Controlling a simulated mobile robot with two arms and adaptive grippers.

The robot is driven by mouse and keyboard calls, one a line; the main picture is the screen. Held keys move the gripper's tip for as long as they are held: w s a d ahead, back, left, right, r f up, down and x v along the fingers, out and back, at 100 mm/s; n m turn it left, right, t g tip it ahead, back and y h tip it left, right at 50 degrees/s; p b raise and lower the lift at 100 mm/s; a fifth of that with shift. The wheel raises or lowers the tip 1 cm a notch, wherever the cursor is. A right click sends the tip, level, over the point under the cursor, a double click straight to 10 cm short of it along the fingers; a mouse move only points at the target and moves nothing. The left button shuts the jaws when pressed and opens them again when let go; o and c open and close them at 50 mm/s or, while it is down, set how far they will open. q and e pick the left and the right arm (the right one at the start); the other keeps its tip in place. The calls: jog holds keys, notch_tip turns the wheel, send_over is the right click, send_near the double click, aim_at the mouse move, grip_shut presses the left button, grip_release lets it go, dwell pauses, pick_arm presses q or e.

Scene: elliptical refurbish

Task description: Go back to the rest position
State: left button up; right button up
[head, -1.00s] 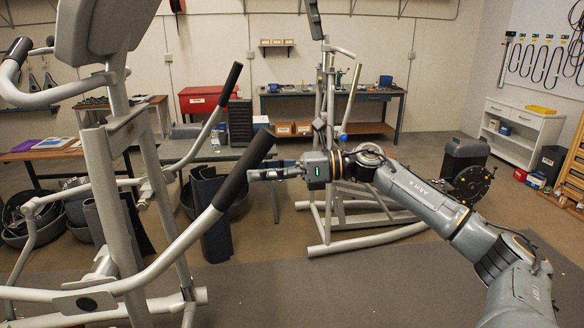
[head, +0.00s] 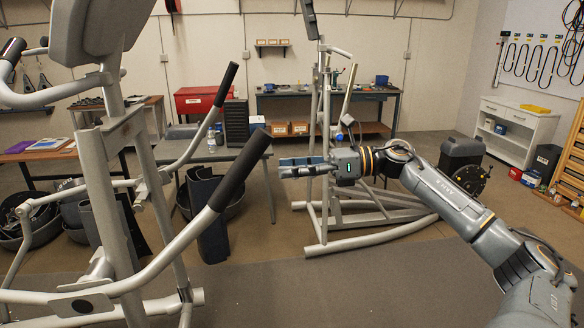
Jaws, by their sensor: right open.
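My right gripper (head: 305,168) is in the middle of the head view, at the end of my right arm, which comes in from the lower right. Its fingers point left and are open, with nothing between them. It is in the air, to the right of the black hand grip (head: 241,169) of the near elliptical machine (head: 101,184), with a gap between them. My left gripper is not in view.
A second elliptical frame (head: 331,226) stands behind my right arm. A grey table (head: 214,151) with a bottle stands behind the near machine. A workbench (head: 327,105) and a red toolbox (head: 203,99) are at the back wall. The floor in front (head: 340,290) is clear.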

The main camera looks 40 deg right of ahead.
dwell(0.3)
